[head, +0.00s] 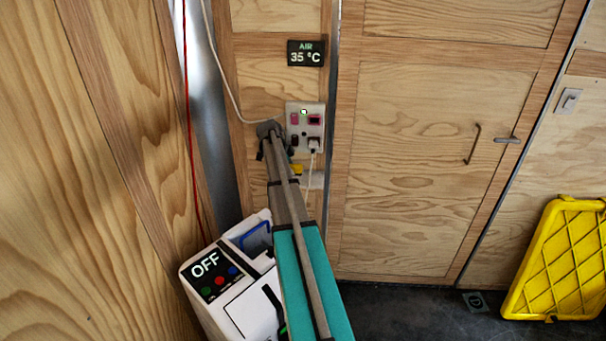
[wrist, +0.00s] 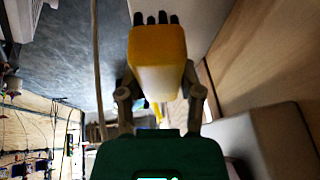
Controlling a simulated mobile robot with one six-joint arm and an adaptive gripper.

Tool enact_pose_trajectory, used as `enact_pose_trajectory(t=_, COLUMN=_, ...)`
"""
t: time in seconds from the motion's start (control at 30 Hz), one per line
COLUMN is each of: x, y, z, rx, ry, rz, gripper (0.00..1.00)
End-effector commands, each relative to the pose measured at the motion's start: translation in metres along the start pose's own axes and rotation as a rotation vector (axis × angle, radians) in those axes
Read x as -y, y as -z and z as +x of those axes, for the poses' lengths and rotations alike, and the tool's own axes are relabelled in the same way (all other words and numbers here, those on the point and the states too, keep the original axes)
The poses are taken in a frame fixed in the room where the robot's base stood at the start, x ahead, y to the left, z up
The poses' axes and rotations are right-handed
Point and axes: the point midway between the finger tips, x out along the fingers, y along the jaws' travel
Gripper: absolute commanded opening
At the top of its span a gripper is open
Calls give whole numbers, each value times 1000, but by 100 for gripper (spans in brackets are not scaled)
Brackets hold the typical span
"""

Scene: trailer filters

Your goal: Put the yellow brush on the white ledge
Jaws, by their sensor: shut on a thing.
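The yellow brush (wrist: 158,65) is between the two fingers of my gripper (wrist: 160,94) in the wrist view. My gripper is shut on its block-shaped yellow body, and its dark bristles point to the top of that picture. In the head view a small yellow patch, seemingly the brush (head: 297,169), shows below the socket panel, beside my arm. My arm hides most of the gripper there. A pale block, perhaps the white ledge (head: 316,180), is on the wall just right of the yellow patch. I cannot tell whether brush and ledge touch.
A socket panel (head: 305,125) with a plugged-in cable is on the wall close to my arm's end. A white machine marked OFF (head: 207,265) stands below left. A red cable (head: 188,110) hangs at the left. A yellow crate-like panel (head: 562,258) leans at the right.

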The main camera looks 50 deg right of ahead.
Motion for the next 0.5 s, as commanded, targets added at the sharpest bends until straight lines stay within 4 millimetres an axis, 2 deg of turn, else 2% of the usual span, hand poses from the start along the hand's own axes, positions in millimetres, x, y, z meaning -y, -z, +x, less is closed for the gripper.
enact_pose_trajectory(t=0.03, x=3, y=7, z=4, rx=0, ry=0, rz=3, gripper=9)
enact_pose_trajectory(t=0.2, x=7, y=18, z=9, rx=0, ry=0, rz=0, gripper=9)
enact_pose_trajectory(t=0.5, x=7, y=20, z=10, rx=0, ry=0, rz=1, gripper=9)
